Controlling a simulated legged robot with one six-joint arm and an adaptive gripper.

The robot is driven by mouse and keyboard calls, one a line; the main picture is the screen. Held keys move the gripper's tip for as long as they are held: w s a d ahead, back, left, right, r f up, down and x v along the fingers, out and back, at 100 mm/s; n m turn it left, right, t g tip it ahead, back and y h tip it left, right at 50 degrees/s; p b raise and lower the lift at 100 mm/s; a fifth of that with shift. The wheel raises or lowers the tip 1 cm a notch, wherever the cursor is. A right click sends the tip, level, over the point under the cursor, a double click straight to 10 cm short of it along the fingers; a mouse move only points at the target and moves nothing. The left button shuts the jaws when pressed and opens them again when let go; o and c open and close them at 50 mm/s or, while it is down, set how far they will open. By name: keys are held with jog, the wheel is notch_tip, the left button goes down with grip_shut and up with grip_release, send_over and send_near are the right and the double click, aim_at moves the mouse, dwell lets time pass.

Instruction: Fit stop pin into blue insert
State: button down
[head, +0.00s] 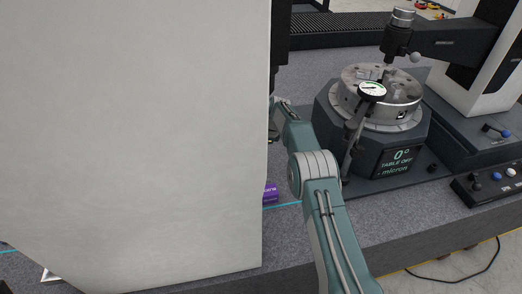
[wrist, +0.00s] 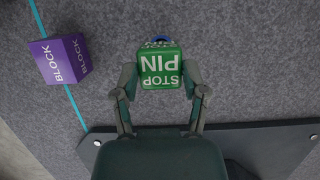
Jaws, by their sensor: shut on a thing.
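In the wrist view my gripper (wrist: 161,82) is shut on the green stop pin (wrist: 160,68), a block lettered "STOP PIN". One finger is on each side of it. A small blue part (wrist: 158,41), perhaps the blue insert, shows just past the pin's far edge. The pin hides most of it, so I cannot tell whether the two touch. In the head view the large pale panel hides my gripper, the pin and the blue part.
A purple block (wrist: 60,60) lies left of the pin by a cyan line; it also shows in the head view (head: 270,192). A dark plate (wrist: 265,145) lies near my gripper. A pale panel (head: 135,130) fills the left. A rotary table machine (head: 375,120) stands right.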

jog(key=shift+f, duration=1.65)
jog(key=shift+c, duration=0.2)
grip_release()
jog(key=shift+v, duration=2.45)
